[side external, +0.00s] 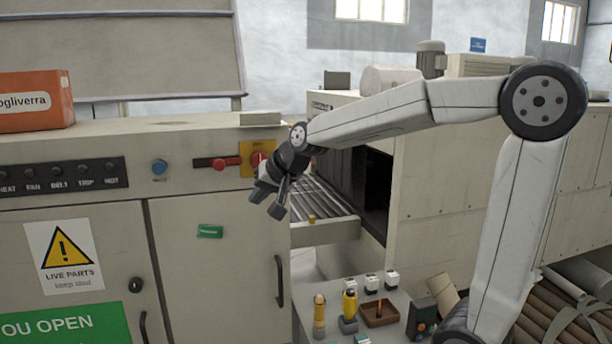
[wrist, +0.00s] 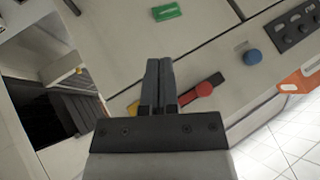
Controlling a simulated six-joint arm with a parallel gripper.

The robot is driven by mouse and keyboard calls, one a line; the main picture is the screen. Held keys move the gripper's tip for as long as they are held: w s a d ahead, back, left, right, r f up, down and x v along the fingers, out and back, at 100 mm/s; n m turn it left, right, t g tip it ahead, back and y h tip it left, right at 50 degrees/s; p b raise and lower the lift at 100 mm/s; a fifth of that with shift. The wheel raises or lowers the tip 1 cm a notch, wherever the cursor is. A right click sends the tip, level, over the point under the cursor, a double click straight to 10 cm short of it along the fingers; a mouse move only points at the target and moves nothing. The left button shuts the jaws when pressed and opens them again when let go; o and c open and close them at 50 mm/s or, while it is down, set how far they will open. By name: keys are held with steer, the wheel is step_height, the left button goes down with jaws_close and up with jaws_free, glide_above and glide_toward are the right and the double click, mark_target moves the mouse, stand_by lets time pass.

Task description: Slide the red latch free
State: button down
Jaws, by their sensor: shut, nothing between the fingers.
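The red latch (side external: 219,164) is a round red knob on a short horizontal slot in the cabinet's upper front. The slot is dark to the knob's left, and a red strip runs to its right. In the wrist view the red latch (wrist: 204,90) lies just right of my fingers, apart from them in the picture. My gripper (side external: 267,200) is shut and empty, right of the latch and in front of the yellow plate (side external: 247,172). That plate carries a red rotary switch (side external: 258,157), partly hidden by my wrist. My gripper (wrist: 158,62) points along the cabinet front in the wrist view.
A blue button (side external: 159,167) and a dark switch panel (side external: 62,179) sit left of the latch. A green tag (side external: 209,231) and a door handle (side external: 280,281) are below. The roller conveyor (side external: 325,232) enters the tunnel at right. An orange box (side external: 35,101) stands on top.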

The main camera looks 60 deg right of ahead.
steer(key=d+r+m+t+h, duration=0.1)
steer(key=d+r+m+t, duration=0.2)
steer(key=r, duration=1.1)
steer(key=shift+d+r+m, duration=0.25)
steer(key=shift+d+m, duration=0.15)
steer(key=shift+d, duration=0.6)
steer(key=shift+w+f, duration=0.1)
glide_toward(222, 159)
steer(key=w+d, duration=0.3)
steer(key=shift+w+f, duration=0.1)
steer(key=shift+f, duration=0.1)
steer(key=shift+w+a+f, duration=0.3)
steer(key=shift+w+f, duration=0.1)
steer(key=shift+f, duration=0.1)
steer(key=shift+w+a+f, duration=0.3)
steer(key=shift+w+f, duration=0.1)
steer(key=shift+f, duration=0.1)
steer(key=shift+w+a+f, duration=0.35)
steer(key=shift+f, duration=0.15)
